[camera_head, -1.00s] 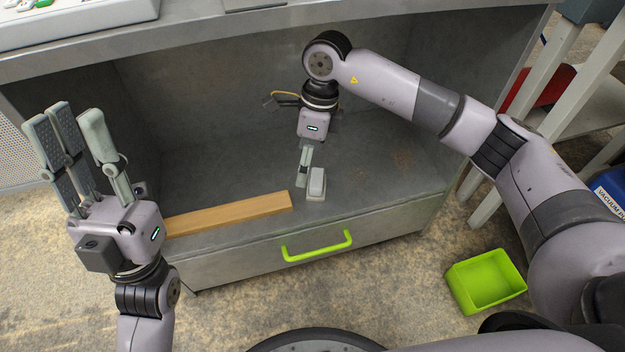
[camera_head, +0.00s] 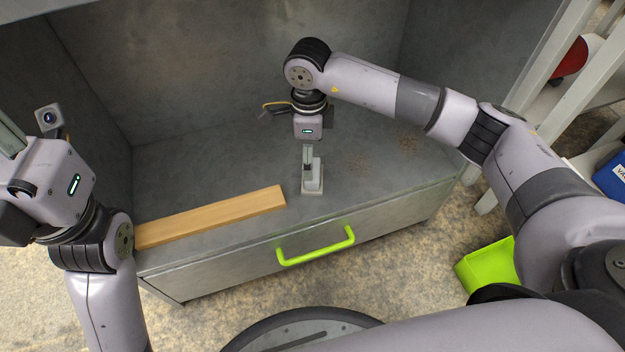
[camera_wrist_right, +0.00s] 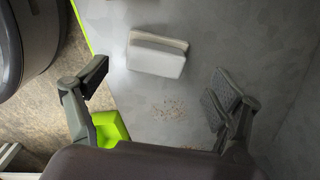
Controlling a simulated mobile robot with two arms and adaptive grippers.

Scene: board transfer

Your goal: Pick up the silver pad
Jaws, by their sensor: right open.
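The silver pad (camera_head: 318,182) is a small pale grey block with a flatter base, lying on the grey shelf near its front edge. It also shows in the right wrist view (camera_wrist_right: 157,56), ahead of the fingers. My right gripper (camera_head: 308,172) points down over the shelf at the pad and hides part of it. In the wrist view my right gripper (camera_wrist_right: 158,88) is open, its fingers wide apart with nothing between them. My left gripper (camera_head: 12,140) is at the left edge, with its fingers mostly out of frame.
A wooden board (camera_head: 212,216) lies along the shelf's front edge, left of the pad. A green handle (camera_head: 316,248) is on the drawer front below. A green bin (camera_head: 488,266) stands on the floor at right. The cabinet walls enclose the shelf at back and sides.

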